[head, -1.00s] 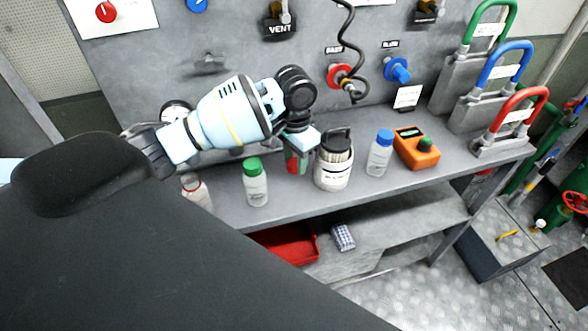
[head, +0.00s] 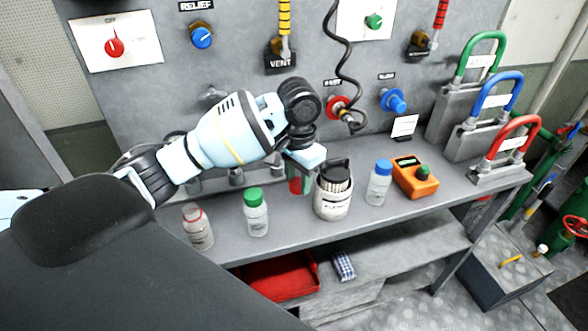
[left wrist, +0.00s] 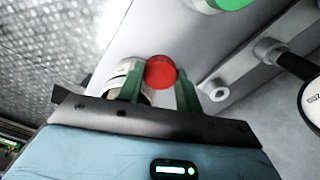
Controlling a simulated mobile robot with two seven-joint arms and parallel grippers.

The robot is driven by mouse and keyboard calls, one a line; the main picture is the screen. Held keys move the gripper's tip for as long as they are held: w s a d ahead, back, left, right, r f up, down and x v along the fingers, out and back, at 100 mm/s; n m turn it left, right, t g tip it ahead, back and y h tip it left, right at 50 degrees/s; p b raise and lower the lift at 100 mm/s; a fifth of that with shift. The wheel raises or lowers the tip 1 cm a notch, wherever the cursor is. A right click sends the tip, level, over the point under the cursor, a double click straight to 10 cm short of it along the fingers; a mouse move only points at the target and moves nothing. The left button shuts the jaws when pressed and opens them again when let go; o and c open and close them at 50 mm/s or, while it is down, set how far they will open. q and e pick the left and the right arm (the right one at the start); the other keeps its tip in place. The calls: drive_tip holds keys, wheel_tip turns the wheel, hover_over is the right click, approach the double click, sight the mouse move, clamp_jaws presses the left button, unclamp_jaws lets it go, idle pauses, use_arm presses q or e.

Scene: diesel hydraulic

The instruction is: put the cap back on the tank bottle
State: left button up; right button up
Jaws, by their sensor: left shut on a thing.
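My left gripper (head: 300,180) is shut on a red cap (left wrist: 160,72), held between its green fingers in the left wrist view. In the head view the gripper is above the bench, left of the white pot, and the cap shows as a red patch (head: 295,186) between the fingers. A clear bottle with a red ring at its neck (head: 198,229), seemingly the uncapped tank bottle, stands upright at the left of the bench, apart from the gripper. My right gripper is not in view.
A green-capped bottle (head: 256,212) stands between the red-ringed bottle and the gripper. Farther right are a blue-capped bottle (head: 379,184) and an orange meter (head: 414,178). A coiled cord (head: 343,60) hangs behind.

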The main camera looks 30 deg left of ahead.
use_arm(q)
drive_tip(key=s+d+n, duration=0.3)
drive_tip(key=s+d, duration=0.3)
drive_tip(key=s, duration=0.3)
drive_tip(key=shift+s+d+f, duration=0.25)
drive_tip(key=shift+d+f, duration=0.1)
drive_tip(key=shift+f, duration=0.05)
